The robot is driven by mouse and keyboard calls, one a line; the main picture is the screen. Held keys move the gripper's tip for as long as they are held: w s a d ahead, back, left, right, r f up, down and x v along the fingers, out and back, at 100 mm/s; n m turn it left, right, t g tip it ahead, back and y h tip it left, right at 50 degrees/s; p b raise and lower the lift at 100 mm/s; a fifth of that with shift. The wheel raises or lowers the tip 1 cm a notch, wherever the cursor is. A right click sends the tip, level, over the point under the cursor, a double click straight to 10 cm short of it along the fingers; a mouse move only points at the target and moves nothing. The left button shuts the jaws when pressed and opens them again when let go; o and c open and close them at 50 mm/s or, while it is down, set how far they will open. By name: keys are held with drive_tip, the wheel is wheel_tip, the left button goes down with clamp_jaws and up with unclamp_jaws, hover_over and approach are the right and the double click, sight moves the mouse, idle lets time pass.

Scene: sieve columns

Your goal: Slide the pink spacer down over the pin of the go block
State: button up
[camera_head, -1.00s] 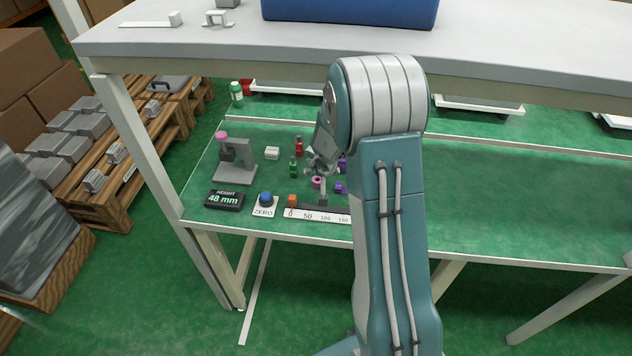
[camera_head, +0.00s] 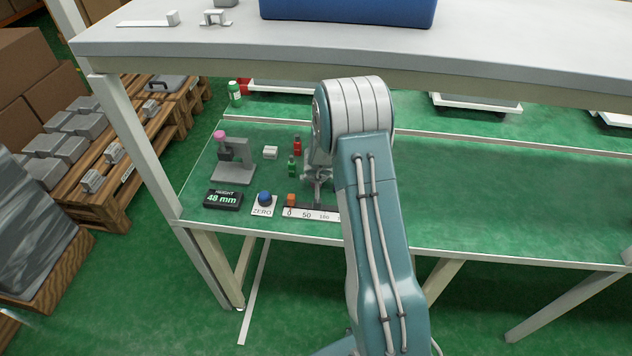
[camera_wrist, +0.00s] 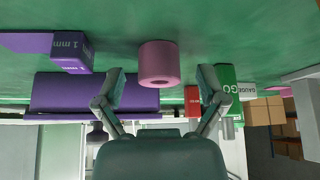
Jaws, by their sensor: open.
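The pink spacer (camera_wrist: 159,62) shows as a short cylinder in the wrist view. My open gripper (camera_wrist: 161,82) has one finger on either side of it, with a visible gap on both sides. The arm hides the spacer in the head view. The green go block (camera_wrist: 227,80) is right of the fingers in the wrist view. It also stands on the green tabletop in the head view (camera_head: 291,167). In the head view my gripper (camera_head: 319,182) is partly hidden, just right of the go block.
A red block (camera_head: 297,145) stands behind the go block. Purple blocks (camera_wrist: 95,93) lie left of the spacer in the wrist view. An upper shelf (camera_head: 340,45) overhangs the back.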

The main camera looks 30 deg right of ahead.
drive_tip(key=shift+w+f, duration=0.1)
drive_tip(key=shift+f, duration=0.15)
drive_tip(key=c, duration=0.9)
drive_tip(key=shift+o, duration=0.2)
drive_tip(key=shift+r, duration=0.2)
